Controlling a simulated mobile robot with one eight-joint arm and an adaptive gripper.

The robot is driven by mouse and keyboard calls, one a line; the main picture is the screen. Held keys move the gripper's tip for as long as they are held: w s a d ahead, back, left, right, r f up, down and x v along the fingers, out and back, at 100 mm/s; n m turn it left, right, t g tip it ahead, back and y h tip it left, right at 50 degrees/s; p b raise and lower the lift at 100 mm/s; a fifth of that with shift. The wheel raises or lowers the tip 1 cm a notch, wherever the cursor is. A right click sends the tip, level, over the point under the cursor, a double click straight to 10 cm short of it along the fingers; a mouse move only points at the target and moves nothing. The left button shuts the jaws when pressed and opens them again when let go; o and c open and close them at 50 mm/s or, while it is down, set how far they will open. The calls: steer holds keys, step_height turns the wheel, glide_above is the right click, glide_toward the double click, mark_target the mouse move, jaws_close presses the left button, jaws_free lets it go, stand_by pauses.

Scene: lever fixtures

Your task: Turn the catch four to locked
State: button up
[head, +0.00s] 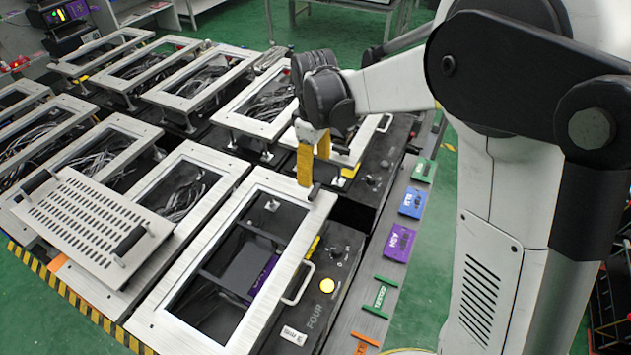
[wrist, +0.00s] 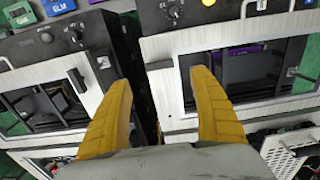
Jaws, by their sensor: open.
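The unit marked FOUR (head: 320,312) is at the bottom centre of the head view, with a pale metal frame (head: 160,325) around a dark window. Catch four (head: 315,191) appears as a small dark stub on the frame's upper right corner. In the wrist view it looks like a short grey bar (wrist: 159,65), lying roughly across the picture on the frame's edge. My gripper (head: 312,172) is open and points down with its yellow fingers beside and above the catch. In the wrist view, the catch appears between the spread fingertips (wrist: 160,76). Contact cannot be told.
A neighbouring unit with its own dark catch (wrist: 77,80) lies left in the wrist view. Unit FOUR has a handle (head: 299,284) and a yellow button (head: 327,284). A slotted plate (head: 90,222) lies left. Coloured labels, including a purple one (head: 398,242), line the right edge.

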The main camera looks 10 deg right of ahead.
mark_target(315, 190)
step_height(315, 190, down, 9)
steer(key=shift+r+b, duration=0.15)
steer(key=shift+b, duration=1)
steer(key=shift+c, duration=0.2)
steer(key=c, duration=1.1)
